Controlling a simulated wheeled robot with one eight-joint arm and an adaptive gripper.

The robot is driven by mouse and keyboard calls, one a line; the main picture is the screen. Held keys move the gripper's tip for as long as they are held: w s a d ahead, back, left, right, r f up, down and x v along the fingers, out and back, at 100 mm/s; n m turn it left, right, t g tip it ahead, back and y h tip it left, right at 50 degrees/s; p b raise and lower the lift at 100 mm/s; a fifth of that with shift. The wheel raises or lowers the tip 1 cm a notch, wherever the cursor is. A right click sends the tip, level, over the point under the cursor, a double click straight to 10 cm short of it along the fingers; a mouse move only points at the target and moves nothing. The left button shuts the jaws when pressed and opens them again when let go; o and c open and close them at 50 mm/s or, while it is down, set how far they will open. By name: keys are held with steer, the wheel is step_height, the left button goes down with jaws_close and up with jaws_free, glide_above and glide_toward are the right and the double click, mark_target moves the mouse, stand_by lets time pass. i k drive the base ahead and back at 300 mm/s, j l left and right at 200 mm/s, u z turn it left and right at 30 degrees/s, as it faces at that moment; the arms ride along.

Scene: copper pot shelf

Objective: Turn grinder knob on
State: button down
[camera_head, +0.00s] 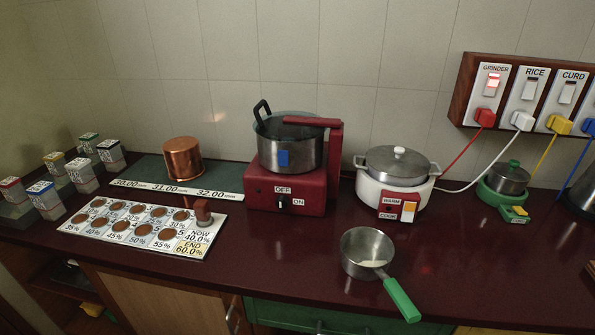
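The red grinder (262,199) stands at the middle back of the counter. A steel pot (292,154) with a dark handle sits on it, under a red arm (312,122). The grinder knob (283,201) is small and dark on the front face, with an OFF label (283,190) above it and an ON label (299,203) to its right. The knob's exact pointing is too small to tell. A red cord runs to the wall switch marked GRINDER (492,81), which glows red. My gripper is not in view.
A steel pan (367,250) with a green handle (401,298) stands at the front, right of the grinder. A white cooker (397,179) stands just right of it. A copper pot (183,158) and a marked board (130,230) lie left. Counter directly before the grinder is clear.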

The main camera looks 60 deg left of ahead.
mark_target(281, 202)
steer(key=k+u, duration=0.25)
steer(key=u, duration=0.15)
steer(key=k+j+u, duration=0.1)
steer(key=k+u, duration=0.15)
steer(key=u, duration=0.15)
steer(key=i+l+u, duration=0.1)
steer(key=u, duration=1.3)
steer(key=i+l, duration=0.05)
steer(key=l, duration=0.05)
